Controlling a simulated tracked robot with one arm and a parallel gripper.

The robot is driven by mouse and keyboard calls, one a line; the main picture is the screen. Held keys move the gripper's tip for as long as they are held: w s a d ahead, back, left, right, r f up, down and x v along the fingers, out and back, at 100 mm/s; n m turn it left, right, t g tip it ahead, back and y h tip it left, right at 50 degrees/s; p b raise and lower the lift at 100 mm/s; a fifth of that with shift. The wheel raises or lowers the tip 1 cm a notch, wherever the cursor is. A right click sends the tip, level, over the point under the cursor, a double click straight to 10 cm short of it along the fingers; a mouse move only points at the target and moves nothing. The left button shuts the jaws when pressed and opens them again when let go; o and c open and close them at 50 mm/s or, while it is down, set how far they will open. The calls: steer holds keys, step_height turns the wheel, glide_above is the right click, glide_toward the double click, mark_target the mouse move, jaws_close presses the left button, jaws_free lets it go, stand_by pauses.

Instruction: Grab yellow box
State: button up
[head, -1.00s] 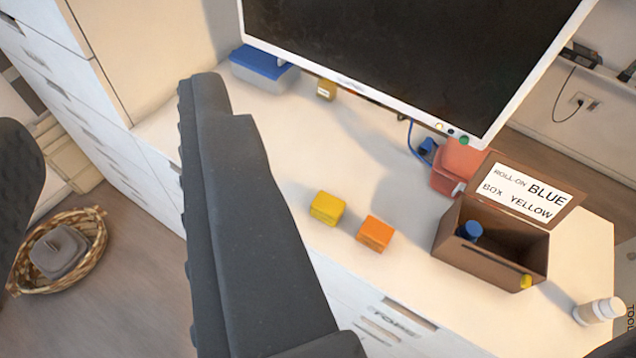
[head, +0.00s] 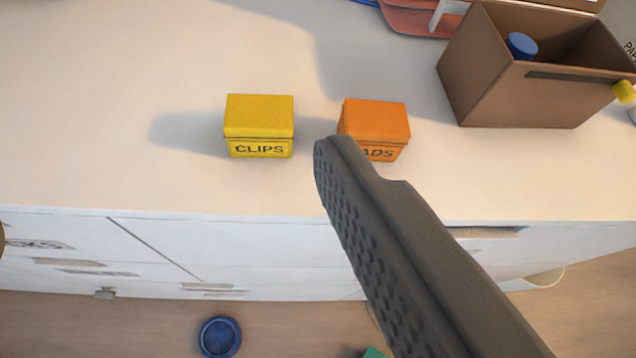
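The yellow box (head: 259,126), labelled CLIPS, stands upright on the white top of the drawer chest, left of centre. One dark grey finger of my gripper (head: 400,240) reaches in from the lower right. The other finger is outside the view. The finger partly covers the label of an orange box (head: 374,122), whose visible letters read ADS.
A brown open box (head: 525,97) with a blue-capped item (head: 521,45) inside stands at the upper right. A red object (head: 415,18) is behind it. The chest top (head: 100,110) left of the yellow box is clear. A blue round object (head: 220,336) lies on the floor.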

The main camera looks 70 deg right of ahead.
mark_target(260, 138)
steer(key=w+d+f+m+g+h+b, duration=0.1)
steer(key=w+d+f+m+h+b, duration=0.15)
steer(key=f, duration=0.95)
steer(key=x, duration=0.3)
steer(key=s+x, duration=0.1)
steer(key=x, duration=0.2)
steer(key=d+x, duration=0.1)
steer(key=x, duration=0.1)
steer(key=shift+d+f, duration=0.25)
steer(key=shift+f, duration=0.2)
steer(key=shift+r+x, duration=0.1)
steer(key=shift+x, duration=1.25)
steer(key=shift+r+x, duration=0.15)
steer(key=shift+x, duration=1.2)
steer(key=shift+c, duration=0.3)
steer(key=c, duration=1)
